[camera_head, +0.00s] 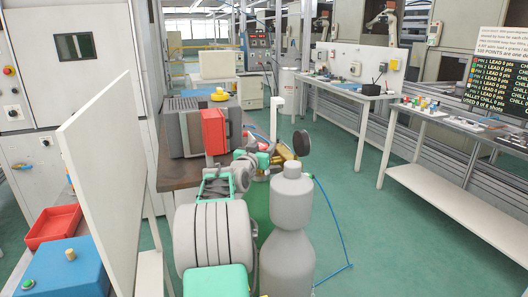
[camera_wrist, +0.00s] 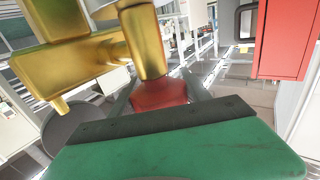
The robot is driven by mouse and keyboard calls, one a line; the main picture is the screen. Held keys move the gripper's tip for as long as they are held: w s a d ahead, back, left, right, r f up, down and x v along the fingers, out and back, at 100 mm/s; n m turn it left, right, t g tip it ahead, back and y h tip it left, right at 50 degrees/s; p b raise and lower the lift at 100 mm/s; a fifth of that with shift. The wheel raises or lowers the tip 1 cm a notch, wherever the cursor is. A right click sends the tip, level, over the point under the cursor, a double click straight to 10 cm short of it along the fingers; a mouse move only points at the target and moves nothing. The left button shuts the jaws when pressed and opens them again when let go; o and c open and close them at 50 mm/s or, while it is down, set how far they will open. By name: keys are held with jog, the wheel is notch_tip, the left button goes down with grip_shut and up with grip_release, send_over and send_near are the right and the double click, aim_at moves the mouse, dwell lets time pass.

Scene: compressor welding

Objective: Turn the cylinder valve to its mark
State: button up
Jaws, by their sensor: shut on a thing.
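The cylinder valve is a brass fitting (camera_head: 286,152) on top of a green cylinder (camera_head: 257,200). A round dark gauge (camera_head: 301,142) sits at its right. In the wrist view, the brass valve body (camera_wrist: 144,45) ends in a red handle (camera_wrist: 160,92) that meets the dark pad of a green finger. My gripper (camera_head: 263,157) is at the valve, shut on this handle. Only one finger shows clearly in the wrist view; the other side of the grip is hidden. No mark is legible. My arm hides part of the green cylinder.
A blue hose (camera_head: 335,225) runs down to the floor at right. A workbench (camera_head: 180,172) with a red box (camera_head: 214,131) is behind at left. A white panel (camera_head: 105,175) stands left. The right floor is clear.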

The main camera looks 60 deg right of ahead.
jog(key=shift+w+n+t+y, duration=0.15)
jog(key=shift+n+t+y, duration=0.15)
jog(key=shift+n+t, duration=0.8)
jog(key=o, duration=1.4)
jog(key=b+v, duration=0.1)
jog(key=v, duration=0.7)
jog(key=shift+d+f, duration=0.1)
